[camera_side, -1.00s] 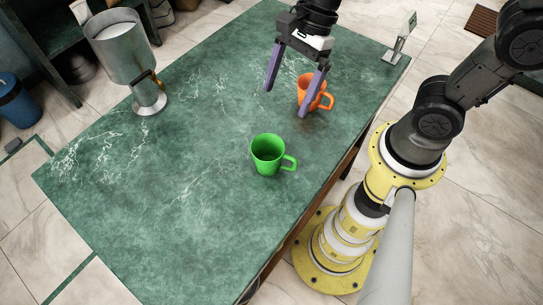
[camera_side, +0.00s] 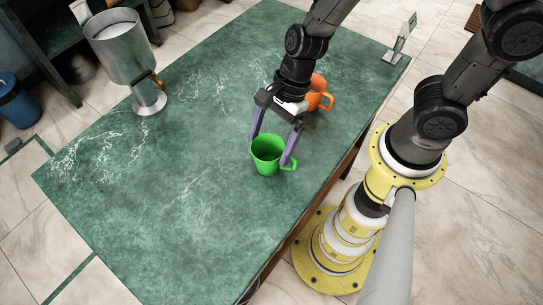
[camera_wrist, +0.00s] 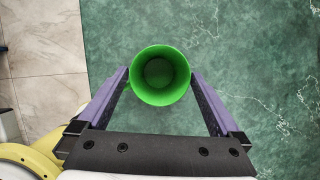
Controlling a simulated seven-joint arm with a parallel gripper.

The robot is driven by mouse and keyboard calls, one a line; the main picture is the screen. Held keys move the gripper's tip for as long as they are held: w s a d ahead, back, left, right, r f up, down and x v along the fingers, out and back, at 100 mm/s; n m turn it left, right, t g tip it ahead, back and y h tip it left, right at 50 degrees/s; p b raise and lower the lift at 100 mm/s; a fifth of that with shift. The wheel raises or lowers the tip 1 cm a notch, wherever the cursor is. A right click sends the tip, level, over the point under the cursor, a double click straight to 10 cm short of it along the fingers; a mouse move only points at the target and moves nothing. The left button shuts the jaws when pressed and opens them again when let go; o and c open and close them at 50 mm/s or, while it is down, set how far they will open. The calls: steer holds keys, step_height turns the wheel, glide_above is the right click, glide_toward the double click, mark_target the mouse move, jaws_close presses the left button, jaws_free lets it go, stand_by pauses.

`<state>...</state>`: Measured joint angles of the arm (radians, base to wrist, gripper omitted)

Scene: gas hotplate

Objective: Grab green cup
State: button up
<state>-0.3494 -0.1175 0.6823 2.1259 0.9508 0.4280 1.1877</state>
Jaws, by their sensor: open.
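The green cup (camera_side: 266,156) stands upright on the green marble table, its handle toward the right in the side view. In the wrist view the green cup (camera_wrist: 160,76) shows from above, between the finger ends, with its handle mostly hidden by the left finger. My gripper (camera_side: 270,150) is open, with one purple finger on each side of the cup. In the wrist view my gripper (camera_wrist: 160,74) has its fingers spread wide and close to the cup's sides. I cannot tell whether either finger touches it.
An orange cup (camera_side: 318,94) stands just behind my gripper, partly hidden by it. A metal vessel (camera_side: 122,50) on a stand is at the back left. A small stand (camera_side: 401,40) is at the far right corner. The table's (camera_side: 150,220) front left is clear.

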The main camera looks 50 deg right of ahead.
steer(key=shift+a+f, duration=0.25)
steer(key=shift+f, duration=0.4)
steer(key=c, duration=1.1)
steer(key=shift+o, duration=0.2)
steer(key=shift+r, duration=0.2)
